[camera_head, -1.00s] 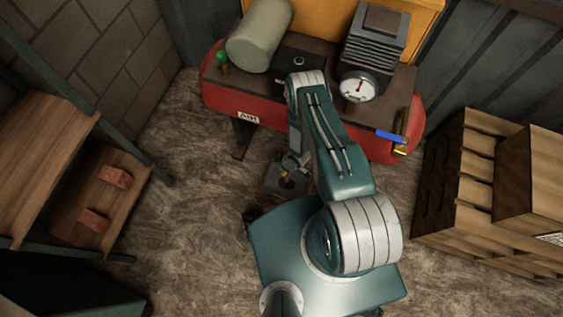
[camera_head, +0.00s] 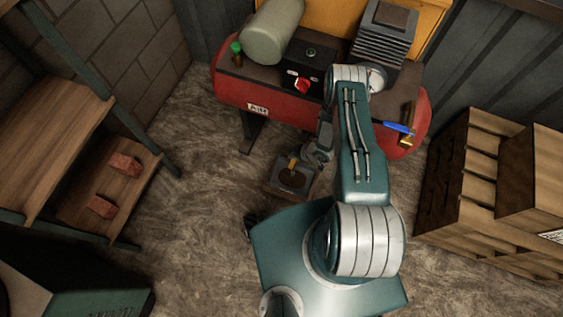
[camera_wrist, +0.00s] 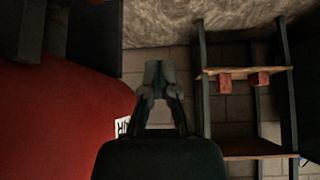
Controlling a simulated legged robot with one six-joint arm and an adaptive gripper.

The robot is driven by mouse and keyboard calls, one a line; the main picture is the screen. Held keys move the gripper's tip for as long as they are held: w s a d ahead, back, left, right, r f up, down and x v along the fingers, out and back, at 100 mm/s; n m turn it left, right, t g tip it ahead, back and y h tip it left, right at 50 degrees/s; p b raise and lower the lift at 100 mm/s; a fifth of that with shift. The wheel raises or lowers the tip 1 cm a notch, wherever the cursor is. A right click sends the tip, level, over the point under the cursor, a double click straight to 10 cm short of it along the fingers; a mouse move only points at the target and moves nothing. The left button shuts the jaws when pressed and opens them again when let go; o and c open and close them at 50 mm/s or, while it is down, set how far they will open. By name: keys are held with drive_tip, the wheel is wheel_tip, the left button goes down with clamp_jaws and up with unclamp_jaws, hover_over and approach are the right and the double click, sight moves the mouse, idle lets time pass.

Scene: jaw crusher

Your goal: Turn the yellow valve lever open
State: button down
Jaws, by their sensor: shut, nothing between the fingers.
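A small yellow-orange upright piece (camera_head: 294,163), possibly the yellow valve lever, stands on a dark square box (camera_head: 291,180) on the floor in the head view. It is too small to tell which way it is turned. My gripper (camera_head: 318,153) hangs just right of it and looks apart from it. In the wrist view my gripper (camera_wrist: 160,72) is shut and empty, and no yellow lever shows there. A different lever, blue (camera_head: 398,127), sits on a brass fitting at the right end of the red tank.
The red air tank (camera_head: 237,93) lies behind the box and fills the left of the wrist view (camera_wrist: 60,120). A shelf with red bricks (camera_head: 65,187) stands left, wooden crates (camera_head: 458,160) right. The floor between shelf and box is clear.

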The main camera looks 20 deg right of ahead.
sight(292, 163)
drive_tip(key=shift+a+f, duration=0.15)
drive_tip(key=shift+a, duration=0.15)
drive_tip(key=shift+w+f, duration=0.15)
drive_tip(key=shift+f, duration=0.15)
drive_tip(key=x, duration=0.9)
drive_tip(key=s+d, duration=0.2)
drive_tip(key=d, duration=0.1)
drive_tip(key=s+d, duration=0.1)
drive_tip(key=d, duration=0.1)
drive_tip(key=shift+s+r, duration=0.1)
drive_tip(key=shift+s, duration=0.15)
drive_tip(key=shift+a, duration=0.1)
